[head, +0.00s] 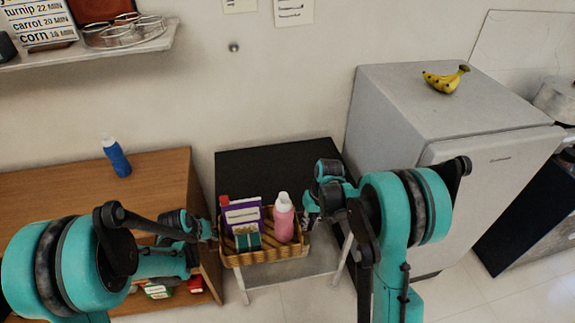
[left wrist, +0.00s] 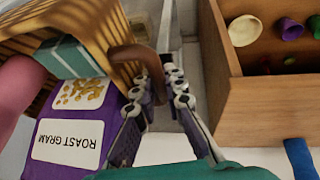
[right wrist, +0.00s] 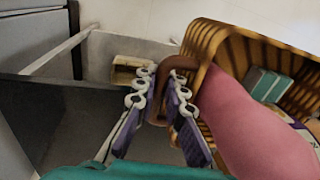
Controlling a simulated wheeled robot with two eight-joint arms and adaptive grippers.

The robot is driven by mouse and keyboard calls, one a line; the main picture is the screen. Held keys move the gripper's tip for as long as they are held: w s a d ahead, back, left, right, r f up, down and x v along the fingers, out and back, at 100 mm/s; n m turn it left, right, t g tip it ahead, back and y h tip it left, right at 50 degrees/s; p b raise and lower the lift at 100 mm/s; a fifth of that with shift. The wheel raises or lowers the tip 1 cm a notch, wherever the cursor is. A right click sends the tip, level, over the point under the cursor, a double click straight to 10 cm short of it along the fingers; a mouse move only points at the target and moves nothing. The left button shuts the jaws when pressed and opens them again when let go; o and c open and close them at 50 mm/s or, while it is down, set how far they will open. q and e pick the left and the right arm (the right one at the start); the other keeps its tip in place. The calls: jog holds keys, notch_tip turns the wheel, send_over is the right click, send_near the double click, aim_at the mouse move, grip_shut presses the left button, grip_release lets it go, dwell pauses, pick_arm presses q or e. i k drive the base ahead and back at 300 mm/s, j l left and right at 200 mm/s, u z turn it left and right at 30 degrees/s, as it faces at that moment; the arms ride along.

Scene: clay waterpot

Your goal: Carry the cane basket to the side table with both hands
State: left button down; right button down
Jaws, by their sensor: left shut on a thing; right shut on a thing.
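The cane basket (head: 262,256) is in the middle of the head view, at the front part of the black-topped side table (head: 278,158). It holds a purple Roast Gram box (head: 241,214), a small teal box (head: 247,238) and a pink bottle with a white cap (head: 284,220). My left gripper (head: 214,231) is shut on the basket's left handle, a brown loop (left wrist: 134,56) in the left wrist view. My right gripper (head: 307,214) is shut on the right handle, also a brown loop (right wrist: 178,66) in the right wrist view. I cannot tell whether the basket touches the table.
A wooden cabinet (head: 150,175) with a blue bottle (head: 117,158) stands left of the side table. A grey fridge (head: 440,110) with bananas (head: 446,79) on top stands to the right. The back of the table top is clear. A wall shelf (head: 90,50) is at upper left.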

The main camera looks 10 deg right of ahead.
aim_at(284, 178)
jog(key=i+l, duration=0.3)
jog(key=i, duration=0.25)
jog(key=i+l, duration=0.3)
jog(key=i, duration=0.2)
